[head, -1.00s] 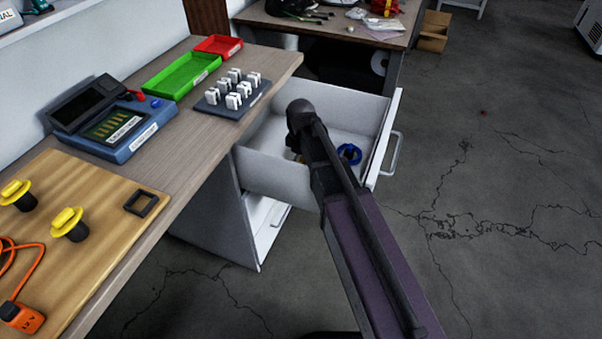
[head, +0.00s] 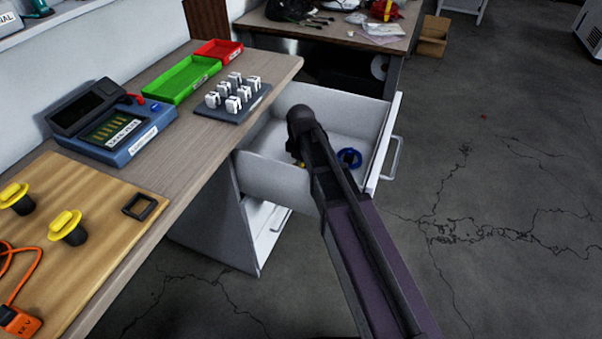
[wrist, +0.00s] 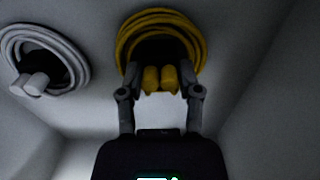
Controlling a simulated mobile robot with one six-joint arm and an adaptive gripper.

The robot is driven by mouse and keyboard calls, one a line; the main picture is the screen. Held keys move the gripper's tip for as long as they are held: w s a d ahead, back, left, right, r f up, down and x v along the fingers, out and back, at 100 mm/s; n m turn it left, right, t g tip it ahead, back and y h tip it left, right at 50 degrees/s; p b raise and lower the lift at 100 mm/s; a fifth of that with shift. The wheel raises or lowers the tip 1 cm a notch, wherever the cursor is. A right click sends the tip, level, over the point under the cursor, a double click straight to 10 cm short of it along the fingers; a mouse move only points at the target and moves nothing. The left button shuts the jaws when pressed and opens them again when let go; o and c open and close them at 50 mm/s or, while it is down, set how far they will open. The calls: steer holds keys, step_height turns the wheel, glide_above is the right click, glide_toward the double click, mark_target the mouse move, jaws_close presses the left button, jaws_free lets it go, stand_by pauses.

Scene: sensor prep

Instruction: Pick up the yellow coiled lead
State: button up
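The yellow coiled lead (wrist: 160,19) lies on the drawer floor in the wrist view, with its two yellow plug ends (wrist: 160,80) side by side at the coil's near edge. My gripper (wrist: 159,70) is open, with one finger on each side of the plug ends and gaps left between. I cannot tell how high the fingertips are above the floor. In the head view only a bit of yellow (head: 301,164) shows beside my arm, which hides the gripper and most of the lead.
A grey-white coiled lead (wrist: 82,62) lies left of the yellow one in the wrist view. A blue coil (head: 349,158) lies in the open drawer (head: 275,176) in the head view. The drawer walls surround my gripper, and the workbench (head: 185,165) edge is close on the left.

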jaws_close()
steer(key=shift+r, duration=0.1)
step_height(320, 180, up, 10)
steer(key=p, duration=1)
stand_by(0.6)
